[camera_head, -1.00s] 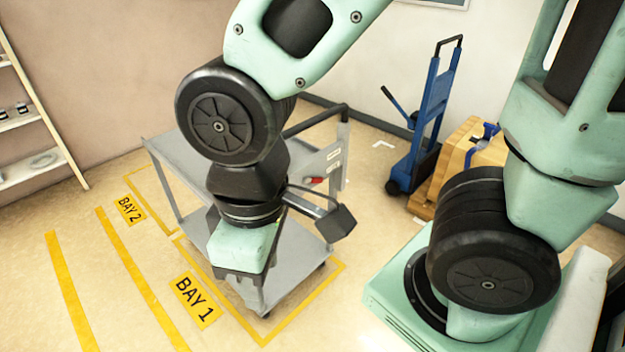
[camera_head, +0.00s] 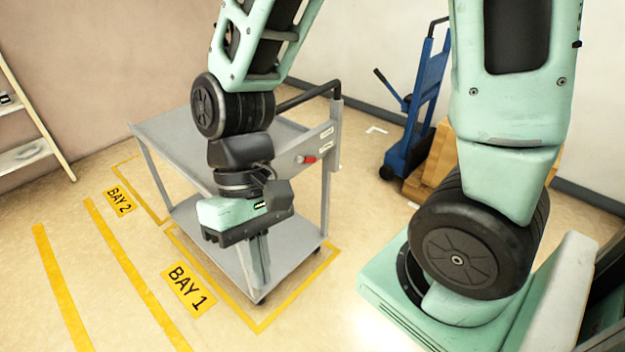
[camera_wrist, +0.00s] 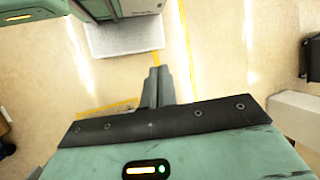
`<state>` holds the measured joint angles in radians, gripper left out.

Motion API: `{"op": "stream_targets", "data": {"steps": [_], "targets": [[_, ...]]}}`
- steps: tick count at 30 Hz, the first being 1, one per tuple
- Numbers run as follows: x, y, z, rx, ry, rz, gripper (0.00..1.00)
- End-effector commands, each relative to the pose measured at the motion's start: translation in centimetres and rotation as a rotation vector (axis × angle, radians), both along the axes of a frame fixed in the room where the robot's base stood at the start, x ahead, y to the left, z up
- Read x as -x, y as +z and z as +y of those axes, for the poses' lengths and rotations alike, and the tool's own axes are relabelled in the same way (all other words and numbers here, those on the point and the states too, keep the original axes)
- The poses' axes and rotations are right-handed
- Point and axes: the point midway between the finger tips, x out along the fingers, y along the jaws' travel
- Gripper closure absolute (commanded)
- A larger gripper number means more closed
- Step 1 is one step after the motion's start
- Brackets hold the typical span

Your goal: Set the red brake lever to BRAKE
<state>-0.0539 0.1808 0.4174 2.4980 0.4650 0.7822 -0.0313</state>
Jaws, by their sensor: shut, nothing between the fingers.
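The red brake lever (camera_head: 309,160) shows small on the side plate of the grey cart (camera_head: 331,150) in the head view, below the black push handle. Labels sit on the plate above and below it, too small to read. My gripper (camera_head: 262,284) points down in front of the cart, left of and lower than the lever, apart from it. In the wrist view my gripper (camera_wrist: 159,70) has its two fingers together with nothing between them. The lever does not show in the wrist view.
The cart stands inside yellow floor lines by the BAY 1 sign (camera_head: 188,290); the BAY 2 sign (camera_head: 119,200) lies farther left. A blue hand truck (camera_head: 412,115) and a wooden crate (camera_head: 440,155) stand behind right.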

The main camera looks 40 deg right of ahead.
Motion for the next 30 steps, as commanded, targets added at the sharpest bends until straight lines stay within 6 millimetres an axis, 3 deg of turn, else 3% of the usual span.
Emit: {"op": "stream_targets", "data": {"steps": [1,8,13,17,23,26,30], "targets": [[-0.6,-2.2,-0.2,-0.026,-0.096,0.077,1.0],[-4.0,-6.7,-0.2,-0.202,-0.515,0.392,1.0],[-8.1,-9.6,-1.3,-0.386,-0.827,0.598,1.0],[-12.1,-11.8,-3.2,-0.557,-1.064,0.739,1.0],[-18.3,-15.5,-9.0,-0.869,-1.418,0.921,1.0],[-20.9,-17.7,-13.2,-1.049,-1.588,0.992,1.0],[-23.7,-21.4,-20.2,-1.327,-1.816,1.071,1.0]]}}
